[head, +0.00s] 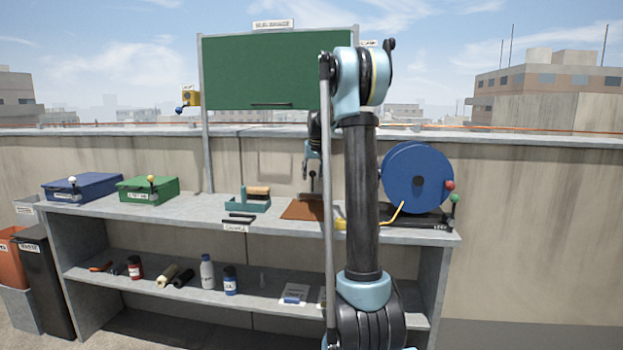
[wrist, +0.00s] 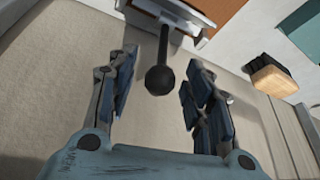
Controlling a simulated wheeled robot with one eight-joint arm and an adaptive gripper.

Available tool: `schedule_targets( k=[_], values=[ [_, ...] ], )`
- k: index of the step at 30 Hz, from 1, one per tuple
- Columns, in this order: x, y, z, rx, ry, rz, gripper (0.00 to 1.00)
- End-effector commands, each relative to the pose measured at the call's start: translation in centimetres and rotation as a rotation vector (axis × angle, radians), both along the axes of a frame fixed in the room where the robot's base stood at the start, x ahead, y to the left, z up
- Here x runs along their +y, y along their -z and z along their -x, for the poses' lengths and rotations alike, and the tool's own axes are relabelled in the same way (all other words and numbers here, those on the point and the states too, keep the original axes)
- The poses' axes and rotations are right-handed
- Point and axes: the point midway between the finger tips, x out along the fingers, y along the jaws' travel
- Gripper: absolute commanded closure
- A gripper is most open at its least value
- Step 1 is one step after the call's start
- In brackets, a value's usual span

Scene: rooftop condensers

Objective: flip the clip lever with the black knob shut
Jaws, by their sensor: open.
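The black knob (wrist: 160,80) is a dark ball on a short dark lever (wrist: 164,45) in the wrist view. The lever runs up to a metal mount (wrist: 180,12) at the edge of a brown board (wrist: 222,8). My gripper (wrist: 161,65) is open, with a finger on each side of the knob and visible gaps between. I cannot tell whether the knob is level in depth with the fingertips.
A teal tray (head: 248,205) with a tan block stands left of the brown board on the grey bench (head: 200,205). Blue (head: 83,187) and green (head: 148,189) boxes carry knobbed levers at left. A blue reel (head: 417,178) stands at right. A green panel (head: 270,75) rises behind.

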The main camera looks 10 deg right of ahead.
Motion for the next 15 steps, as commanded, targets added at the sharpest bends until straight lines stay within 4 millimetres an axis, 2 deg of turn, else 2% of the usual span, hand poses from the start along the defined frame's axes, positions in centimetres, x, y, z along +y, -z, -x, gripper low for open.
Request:
schedule_targets(
  k=[4,12,13,15],
  values=[
    [0.03,0.74,-0.28,0.000,0.000,0.000,0.53],
    [0.03,0.84,-0.33,0.000,0.000,0.000,0.53],
    [0.03,0.84,-0.33,0.000,0.000,0.000,0.56],
    [0.03,0.83,-0.32,0.000,0.000,0.000,0.72]
  ],
)
